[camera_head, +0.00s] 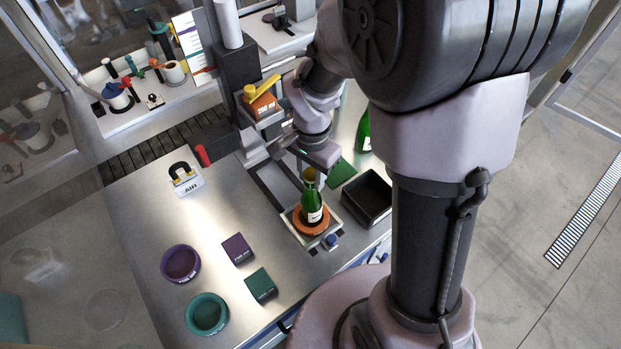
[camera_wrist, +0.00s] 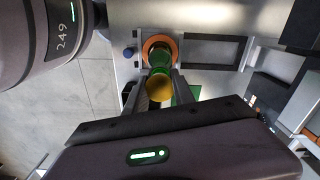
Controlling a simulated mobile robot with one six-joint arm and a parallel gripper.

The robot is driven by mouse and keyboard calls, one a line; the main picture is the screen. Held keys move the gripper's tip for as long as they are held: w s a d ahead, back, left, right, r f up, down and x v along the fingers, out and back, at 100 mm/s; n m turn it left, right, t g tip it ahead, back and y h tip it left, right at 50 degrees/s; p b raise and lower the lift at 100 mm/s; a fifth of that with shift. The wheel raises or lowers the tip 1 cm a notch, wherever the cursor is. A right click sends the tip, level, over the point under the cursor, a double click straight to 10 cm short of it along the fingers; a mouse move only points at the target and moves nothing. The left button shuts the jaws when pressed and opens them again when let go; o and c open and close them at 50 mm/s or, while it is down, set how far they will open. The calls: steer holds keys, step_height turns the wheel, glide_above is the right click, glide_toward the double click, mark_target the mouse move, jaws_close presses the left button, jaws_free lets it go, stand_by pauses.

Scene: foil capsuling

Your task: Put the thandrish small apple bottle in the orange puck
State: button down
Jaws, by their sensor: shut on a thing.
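A small green bottle (camera_head: 311,208) with a gold top and a pale label stands upright in the head view, at the orange puck (camera_head: 299,222). In the wrist view the bottle (camera_wrist: 159,66) is seen from above, with the orange puck (camera_wrist: 147,42) around its lower end. Whether its base is fully seated cannot be told. My gripper (camera_head: 310,173) is shut on the bottle at its gold top; the fingers (camera_wrist: 158,92) lie on both sides of the neck in the wrist view. The puck sits at the front end of a metal slide frame.
A purple ring-shaped puck (camera_head: 180,263) and a teal one (camera_head: 207,313) lie at the left front, beside purple (camera_head: 238,248) and green (camera_head: 260,284) blocks. A black open bin (camera_head: 367,198) stands right of the slide. Another green bottle (camera_head: 363,133) is partly hidden behind my arm.

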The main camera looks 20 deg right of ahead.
mark_target(311, 198)
steer(key=shift+f, duration=1.05)
steer(key=c, duration=1.1)
jaws_free()
steer(key=shift+o, duration=0.2)
